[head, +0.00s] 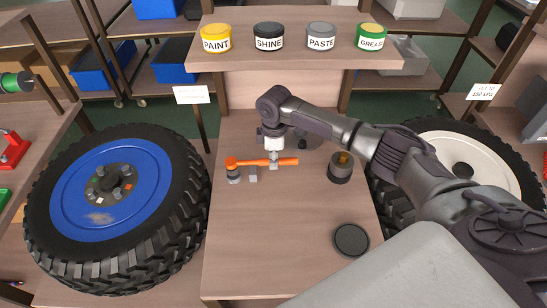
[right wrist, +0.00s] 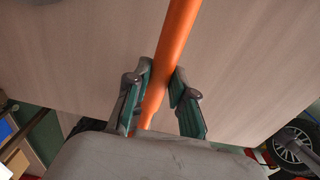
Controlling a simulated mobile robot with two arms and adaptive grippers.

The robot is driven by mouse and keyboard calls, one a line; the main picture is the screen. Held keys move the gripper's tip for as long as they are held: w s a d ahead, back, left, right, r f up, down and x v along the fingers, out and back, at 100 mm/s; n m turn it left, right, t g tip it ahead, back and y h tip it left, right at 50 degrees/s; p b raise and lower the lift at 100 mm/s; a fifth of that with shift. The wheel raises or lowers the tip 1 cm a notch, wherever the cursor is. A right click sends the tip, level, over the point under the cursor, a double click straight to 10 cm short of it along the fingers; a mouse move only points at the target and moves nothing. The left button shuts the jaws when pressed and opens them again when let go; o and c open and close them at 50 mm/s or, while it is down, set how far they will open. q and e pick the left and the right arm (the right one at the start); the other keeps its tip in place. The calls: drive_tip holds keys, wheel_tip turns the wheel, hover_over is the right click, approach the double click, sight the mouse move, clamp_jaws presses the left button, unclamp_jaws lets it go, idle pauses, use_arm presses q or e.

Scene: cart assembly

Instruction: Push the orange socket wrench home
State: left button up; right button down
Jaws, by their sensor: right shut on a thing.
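The orange socket wrench (head: 250,162) lies level across the middle of the workbench, with its round head at the left end and its handle pointing right. The head sits above a short dark grey cylinder (head: 234,176); I cannot tell how deep it is seated. My right gripper (head: 275,161) comes down from above and is shut on the handle. In the right wrist view the orange handle (right wrist: 176,45) runs between the fingers of the right gripper (right wrist: 158,98). My left gripper is not in view.
A small grey block (head: 253,175) is just below the wrench. A dark cup (head: 341,167) and a black round lid (head: 351,240) stand on the bench (head: 265,250) to the right. A blue-rimmed wheel (head: 110,190) and a white-rimmed wheel (head: 450,152) flank it.

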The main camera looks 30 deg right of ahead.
drive_tip(key=shift+r, duration=0.1)
drive_tip(key=shift+f, duration=0.3)
drive_tip(key=shift+f+b, duration=0.35)
drive_tip(key=shift+f, duration=0.95)
drive_tip(key=c, duration=0.9)
unclamp_jaws()
